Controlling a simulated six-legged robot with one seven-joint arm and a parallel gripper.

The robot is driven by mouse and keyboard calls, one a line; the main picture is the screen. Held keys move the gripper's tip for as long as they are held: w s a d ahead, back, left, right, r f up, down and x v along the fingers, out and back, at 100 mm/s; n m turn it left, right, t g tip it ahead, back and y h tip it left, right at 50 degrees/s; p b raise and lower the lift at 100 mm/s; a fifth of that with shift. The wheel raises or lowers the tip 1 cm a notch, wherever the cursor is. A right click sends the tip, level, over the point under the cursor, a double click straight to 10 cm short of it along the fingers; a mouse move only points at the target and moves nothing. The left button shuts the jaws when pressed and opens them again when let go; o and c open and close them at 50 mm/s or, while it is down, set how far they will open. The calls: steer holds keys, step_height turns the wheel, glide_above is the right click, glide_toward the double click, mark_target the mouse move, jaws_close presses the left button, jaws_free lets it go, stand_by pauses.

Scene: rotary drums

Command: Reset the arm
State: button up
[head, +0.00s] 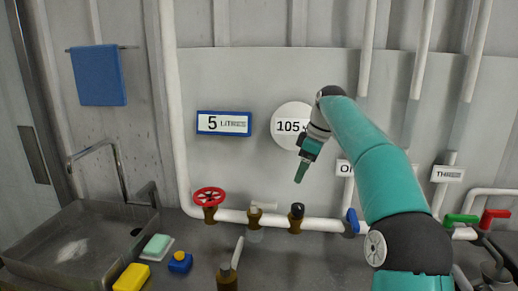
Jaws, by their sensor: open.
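My arm rises from the lower right in the head view, bends at an elbow near the white round 105 dial, and its end hangs down in front of the wall panel. My gripper (301,172) is open, points downward, and is empty. It is above the pipe and valves and appears apart from them. The fingers are small here and seen nearly edge-on, so the gap between them is hard to make out.
A white pipe (325,224) carries a red wheel valve (209,197), a black-topped valve (296,212) and a blue handle (352,220). Green (460,219) and red (494,216) handles are at right. A sink (90,245), soap (157,245) and yellow sponge (132,277) are at left.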

steer(key=s+a+r+m+t+h, duration=0.2)
steer(key=s+m, duration=0.5)
steer(key=s, duration=1.3)
steer(key=s+d+f+m+t, duration=0.1)
steer(key=s+f+m, duration=0.2)
steer(key=s+f, duration=0.4)
steer(key=s+d+f+m+h, duration=0.1)
steer(key=s+f+m, duration=0.2)
steer(key=s, duration=0.9)
step_height(320, 180, down, 4)
steer(key=shift+d+r+t, duration=0.1)
steer(key=shift+d+t, duration=0.05)
steer(key=shift+t, duration=0.25)
steer(key=shift+o, duration=0.2)
steer(key=shift+r, duration=0.1)
